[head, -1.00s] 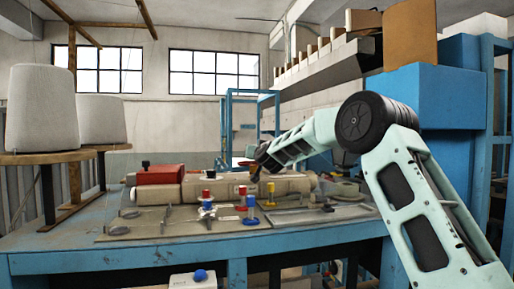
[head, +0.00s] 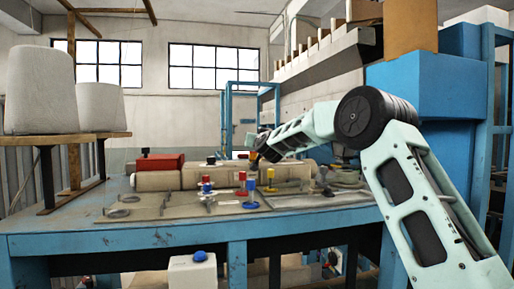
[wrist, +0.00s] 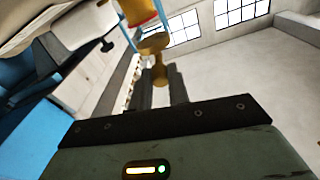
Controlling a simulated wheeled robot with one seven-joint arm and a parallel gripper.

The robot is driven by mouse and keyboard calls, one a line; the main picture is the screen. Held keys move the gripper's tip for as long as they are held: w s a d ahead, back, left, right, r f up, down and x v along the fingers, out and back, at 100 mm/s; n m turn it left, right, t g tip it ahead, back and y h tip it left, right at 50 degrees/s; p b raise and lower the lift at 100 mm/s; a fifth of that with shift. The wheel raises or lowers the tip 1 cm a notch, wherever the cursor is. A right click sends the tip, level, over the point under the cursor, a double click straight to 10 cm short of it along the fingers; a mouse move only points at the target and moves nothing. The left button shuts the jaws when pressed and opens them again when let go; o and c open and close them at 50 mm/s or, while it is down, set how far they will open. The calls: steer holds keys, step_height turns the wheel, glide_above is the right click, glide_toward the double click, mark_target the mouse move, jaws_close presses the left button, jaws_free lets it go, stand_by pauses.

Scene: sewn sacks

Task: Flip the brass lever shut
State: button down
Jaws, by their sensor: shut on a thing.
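The brass lever (wrist: 160,74) shows in the wrist view as a brass-coloured stem with a rounded, flat end above it. Its lower part sits between the dark fingers of my gripper (wrist: 166,92), which is shut on it. In the head view my gripper (head: 254,157) is at the far side of the workbench, by the long beige roll. The lever is too small or hidden to make out there.
The blue workbench (head: 120,240) carries a long beige roll (head: 215,176), a red box (head: 160,161) and several coloured knobs. Two large pale cones (head: 40,90) stand on wooden-topped stands at left. A white box with a blue knob (head: 200,256) stands in front.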

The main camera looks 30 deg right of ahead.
steer(key=shift+f+t+b, duration=0.3)
steer(key=shift+f+b, duration=0.15)
steer(key=shift+b, duration=0.75)
steer(key=b, duration=0.3)
steer(key=shift+f+t+b, duration=0.2)
steer(key=shift+t+b, duration=0.15)
steer(key=shift+t, duration=0.05)
steer(key=shift+r+t+h+b, duration=0.1)
steer(key=shift+t+h+b, duration=0.3)
steer(key=shift+b, duration=0.8)
steer(key=c, duration=1.3)
jaws_free()
steer(key=b+v, duration=0.9)
steer(key=v, duration=0.8)
steer(key=shift+s, duration=0.25)
